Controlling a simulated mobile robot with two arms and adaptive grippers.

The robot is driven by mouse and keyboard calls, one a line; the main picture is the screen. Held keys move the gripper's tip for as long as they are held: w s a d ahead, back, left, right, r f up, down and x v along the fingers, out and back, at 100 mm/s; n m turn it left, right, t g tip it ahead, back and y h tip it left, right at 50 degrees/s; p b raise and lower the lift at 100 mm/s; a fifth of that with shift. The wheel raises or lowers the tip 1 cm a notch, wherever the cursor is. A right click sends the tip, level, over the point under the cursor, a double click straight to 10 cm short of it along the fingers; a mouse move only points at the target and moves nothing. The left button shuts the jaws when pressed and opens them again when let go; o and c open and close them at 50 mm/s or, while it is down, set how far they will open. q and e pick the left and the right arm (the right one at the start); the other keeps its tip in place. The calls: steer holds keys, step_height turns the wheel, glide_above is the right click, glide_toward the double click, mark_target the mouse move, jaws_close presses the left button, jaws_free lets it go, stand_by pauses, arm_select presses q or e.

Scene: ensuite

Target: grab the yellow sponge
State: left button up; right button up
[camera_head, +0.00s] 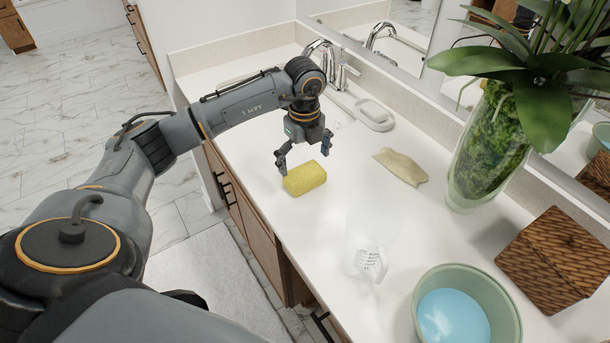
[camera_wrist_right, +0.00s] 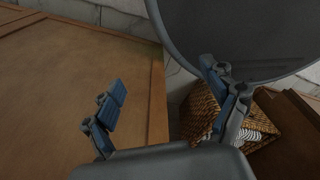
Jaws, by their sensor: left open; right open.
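The yellow sponge (camera_head: 305,178) lies on the white countertop (camera_head: 330,224) near its front edge. My left gripper (camera_head: 304,158) is open above and just behind the sponge, with one finger close to the sponge's left end and the other beyond its upper right side. From this view I cannot tell whether a finger touches it. My right gripper (camera_wrist_right: 172,115) is open and empty in the right wrist view, near a brown wooden panel. The sponge does not show there.
A clear container (camera_head: 372,250), a green bowl (camera_head: 510,318) with blue liquid and a wicker box (camera_head: 556,258) stand toward the right front. A beige cloth (camera_head: 401,166), a soap dish (camera_head: 374,115), a glass plant vase (camera_head: 484,150) and a faucet (camera_head: 322,50) are farther back.

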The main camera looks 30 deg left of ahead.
mark_target(304, 172)
arm_select(q)
step_height(304, 172, down, 4)
steer(key=shift+r+p, duration=0.15)
steer(key=shift+p, duration=0.55)
steer(key=shift+f, duration=0.55)
steer(key=c, duration=0.6)
steer(key=shift+r, duration=0.1)
